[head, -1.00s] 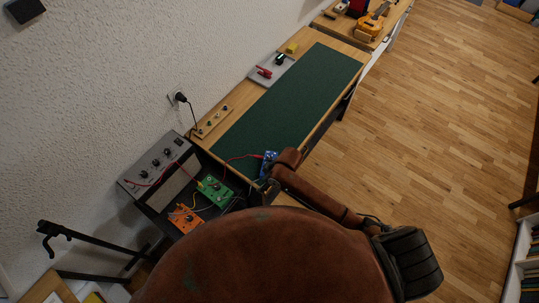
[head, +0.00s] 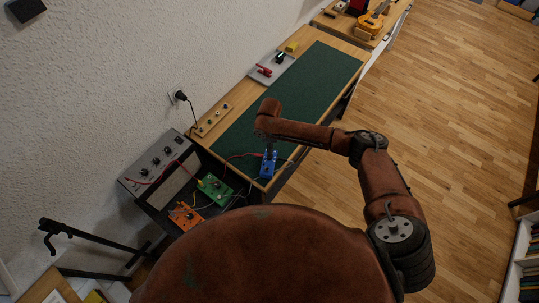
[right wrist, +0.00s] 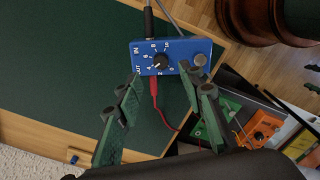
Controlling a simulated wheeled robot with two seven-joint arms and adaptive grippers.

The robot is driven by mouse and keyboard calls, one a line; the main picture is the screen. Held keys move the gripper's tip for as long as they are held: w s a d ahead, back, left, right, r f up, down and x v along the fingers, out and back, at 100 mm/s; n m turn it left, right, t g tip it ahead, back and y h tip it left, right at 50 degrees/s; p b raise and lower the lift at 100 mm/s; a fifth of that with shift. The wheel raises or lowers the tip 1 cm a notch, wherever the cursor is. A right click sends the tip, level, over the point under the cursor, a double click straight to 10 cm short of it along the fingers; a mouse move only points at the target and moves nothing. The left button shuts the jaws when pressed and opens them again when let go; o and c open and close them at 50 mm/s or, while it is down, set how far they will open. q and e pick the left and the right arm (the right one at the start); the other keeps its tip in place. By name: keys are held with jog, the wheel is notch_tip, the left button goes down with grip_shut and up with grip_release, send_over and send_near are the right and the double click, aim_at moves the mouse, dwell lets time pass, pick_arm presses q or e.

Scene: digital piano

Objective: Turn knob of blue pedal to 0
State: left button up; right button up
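The blue pedal (head: 267,168) sits at the near end of the green-topped desk in the head view. In the right wrist view the blue pedal (right wrist: 198,46) shows its black knob (right wrist: 161,61) inside a dial marked 0 to 10. The knob's white mark seems to point near 4. My right gripper (right wrist: 161,71) is open and empty, its two green fingers spread on either side of the knob in the picture; I cannot tell its height above it. In the head view the right gripper (head: 269,143) is just over the pedal's far end. My left gripper is not in view.
A green pedal (head: 214,189) and an orange pedal (head: 185,216) lie nearby, beside a grey amplifier (head: 157,162). A red-plugged cable (right wrist: 155,91) and black plug (right wrist: 149,22) join the blue pedal's sides. The green mat (head: 300,90) beyond is mostly clear.

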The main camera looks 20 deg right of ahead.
notch_tip(320, 180, down, 7)
jog(key=shift+r, duration=0.1)
jog(key=shift+c, duration=0.4)
grip_shut()
